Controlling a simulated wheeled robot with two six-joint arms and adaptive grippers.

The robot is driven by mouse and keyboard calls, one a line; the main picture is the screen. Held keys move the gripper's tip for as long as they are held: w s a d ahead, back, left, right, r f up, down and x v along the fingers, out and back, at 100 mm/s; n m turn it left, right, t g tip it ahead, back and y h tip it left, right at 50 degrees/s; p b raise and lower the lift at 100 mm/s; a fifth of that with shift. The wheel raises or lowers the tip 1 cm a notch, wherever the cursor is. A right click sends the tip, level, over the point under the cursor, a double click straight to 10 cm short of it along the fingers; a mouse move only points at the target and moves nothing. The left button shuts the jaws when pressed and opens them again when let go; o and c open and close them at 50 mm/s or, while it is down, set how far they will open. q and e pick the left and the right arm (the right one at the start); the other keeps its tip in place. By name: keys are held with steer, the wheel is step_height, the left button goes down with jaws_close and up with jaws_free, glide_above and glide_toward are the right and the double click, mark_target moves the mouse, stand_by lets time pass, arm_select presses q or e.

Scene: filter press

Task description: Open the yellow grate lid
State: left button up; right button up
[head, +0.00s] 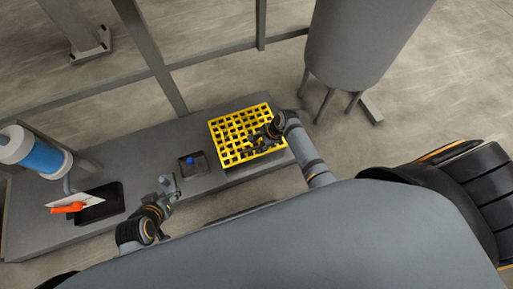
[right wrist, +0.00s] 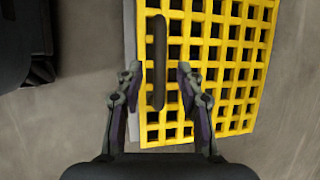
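The yellow grate lid (head: 228,126) lies flat on the grey bench at its right end. In the right wrist view the lid (right wrist: 225,75) fills the upper right, with a long dark bar (right wrist: 159,62), apparently a handle, near its left edge. My right gripper (head: 256,143) is over the lid's near right part. In the right wrist view its fingers (right wrist: 158,72) are open, one on each side of the bar, with gaps visible; contact cannot be made out. My left gripper (head: 172,186) is over the bench's front edge, left of the lid, and looks open and empty.
The grey bench (head: 140,160) also holds a small dark box with a blue button (head: 190,161), and a black tray (head: 100,208) beside an orange-handled scraper (head: 68,208). A blue and white cylinder (head: 38,155) is at left. A grey tank (head: 360,40) stands behind right.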

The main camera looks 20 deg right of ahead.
arm_select(q)
steer(key=shift+w+r+t, duration=0.3)
steer(key=shift+w+r, duration=0.05)
steer(key=shift+w, duration=0.25)
steer(key=shift+w+r+t, duration=0.3)
steer(key=shift+w, duration=0.25)
arm_select(e)
steer(key=shift+w+a+f, duration=0.1)
steer(key=shift+a+f, duration=0.15)
steer(key=shift+f, duration=0.25)
arm_select(q)
steer(key=shift+a, duration=0.1)
arm_select(e)
jaws_close()
